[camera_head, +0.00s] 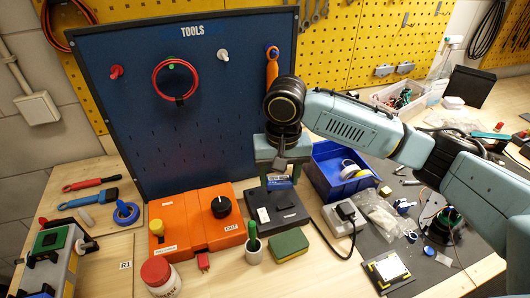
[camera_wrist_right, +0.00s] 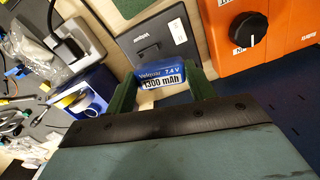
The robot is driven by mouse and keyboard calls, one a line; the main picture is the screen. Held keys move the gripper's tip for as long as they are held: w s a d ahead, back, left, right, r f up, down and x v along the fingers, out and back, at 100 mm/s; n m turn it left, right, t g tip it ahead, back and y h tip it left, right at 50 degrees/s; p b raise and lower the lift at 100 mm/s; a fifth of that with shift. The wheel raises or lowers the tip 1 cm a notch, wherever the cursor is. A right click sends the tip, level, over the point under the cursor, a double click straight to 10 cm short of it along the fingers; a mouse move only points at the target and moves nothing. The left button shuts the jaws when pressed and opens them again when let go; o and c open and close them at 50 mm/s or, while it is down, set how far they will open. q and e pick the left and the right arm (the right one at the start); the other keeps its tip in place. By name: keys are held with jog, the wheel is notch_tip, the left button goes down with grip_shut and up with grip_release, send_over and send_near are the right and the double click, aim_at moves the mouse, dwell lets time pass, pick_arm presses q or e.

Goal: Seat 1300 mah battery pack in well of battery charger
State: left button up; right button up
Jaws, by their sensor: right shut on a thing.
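The blue 1300 mAh battery pack (camera_wrist_right: 162,76) is held between the two green fingers of my right gripper (camera_wrist_right: 163,94) in the wrist view, its white label showing. In the head view the right gripper (camera_head: 280,178) points down, with a bit of the blue pack (camera_head: 280,184) below it. The dark battery charger (camera_head: 277,213) lies flat on the bench, just in front of and below the pack. The charger (camera_wrist_right: 150,42) also shows beyond the pack in the wrist view. The well is not clearly visible, and I cannot tell whether the pack touches the charger. My left gripper is not in view.
An orange box with a black knob (camera_head: 207,232) stands left of the charger. A blue bin (camera_head: 330,183) is close on the right. A green sponge (camera_head: 289,245) and a cup with a green-handled tool (camera_head: 254,254) are in front. The blue tool board (camera_head: 180,120) rises behind.

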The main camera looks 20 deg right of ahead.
jog(key=shift+w+d+f+m+p, duration=0.45)
jog(key=shift+f+m+p, duration=0.1)
jog(key=shift+m+p, duration=1.85)
jog(key=shift+w+d+f+m+p, duration=0.3)
jog(key=shift+w+f+m+p, duration=0.2)
jog(key=shift+m+p, duration=1.95)
jog(key=shift+w+d+f+m+p, duration=0.5)
jog(key=shift+m+p, duration=1.4)
jog(key=shift+m, duration=0.95)
notch_tip(320, 180, down, 3)
jog(key=b, duration=0.2)
jog(key=shift+a+r+b, duration=0.1)
jog(key=shift+r+b, duration=0.05)
jog(key=shift+b, duration=0.2)
jog(key=shift+r, duration=0.1)
jog(key=shift+p, duration=0.35)
jog(key=shift+s+p, duration=0.1)
jog(key=shift+p, duration=0.2)
